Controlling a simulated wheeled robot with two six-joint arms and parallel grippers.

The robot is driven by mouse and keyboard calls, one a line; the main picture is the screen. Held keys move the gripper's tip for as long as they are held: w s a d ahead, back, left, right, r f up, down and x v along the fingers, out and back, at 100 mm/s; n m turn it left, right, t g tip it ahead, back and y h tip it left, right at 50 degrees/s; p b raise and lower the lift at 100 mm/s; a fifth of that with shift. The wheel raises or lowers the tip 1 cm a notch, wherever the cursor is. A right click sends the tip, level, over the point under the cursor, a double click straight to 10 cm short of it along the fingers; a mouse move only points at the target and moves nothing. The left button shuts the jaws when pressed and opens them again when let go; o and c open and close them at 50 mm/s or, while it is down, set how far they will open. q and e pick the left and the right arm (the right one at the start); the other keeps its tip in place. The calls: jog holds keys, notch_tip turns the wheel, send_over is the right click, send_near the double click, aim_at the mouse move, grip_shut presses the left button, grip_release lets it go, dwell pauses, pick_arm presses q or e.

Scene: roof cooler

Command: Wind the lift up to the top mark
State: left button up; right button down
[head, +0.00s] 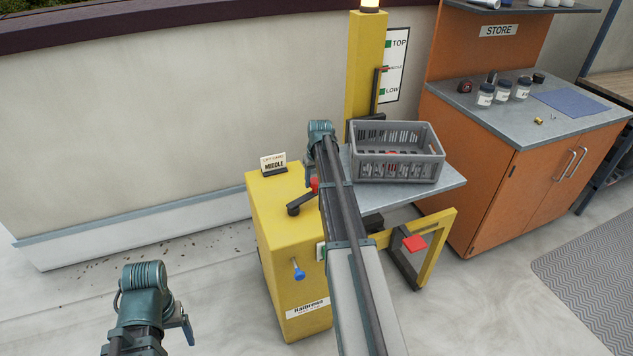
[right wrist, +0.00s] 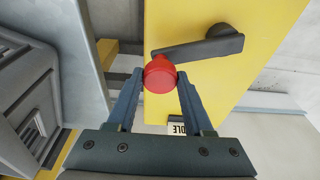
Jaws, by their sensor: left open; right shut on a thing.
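The yellow winch cabinet (head: 283,235) has a black crank arm (head: 298,206) on top, ending in a red knob (head: 315,184). My right gripper (head: 312,181) is shut on this knob; the right wrist view shows the red knob (right wrist: 160,74) between both fingers. The lift's yellow mast (head: 364,60) stands behind, beside a white scale board (head: 397,50) reading TOP, a partly hidden middle mark, and LOW. A red pointer (head: 385,69) is level with the middle mark. The grey platform (head: 440,184) carries a grey crate (head: 398,172). My left gripper (head: 186,325) is open and empty, low at left.
A card (head: 273,163) on the cabinet reads MIDDLE. A blue-headed pin (head: 298,272) sits on its front. A yellow frame with a red plate (head: 414,242) stands below the platform. An orange store bench (head: 500,190) with jars is at right. The left floor is clear.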

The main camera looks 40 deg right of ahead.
jog(key=shift+w, duration=0.85)
jog(key=shift+w+a, duration=0.2)
jog(key=shift+w, duration=0.5)
jog(key=shift+w+a, duration=0.1)
jog(key=shift+w, duration=0.15)
jog(key=shift+w+a, duration=0.5)
jog(key=shift+w, duration=0.25)
jog(key=shift+w+a, duration=0.1)
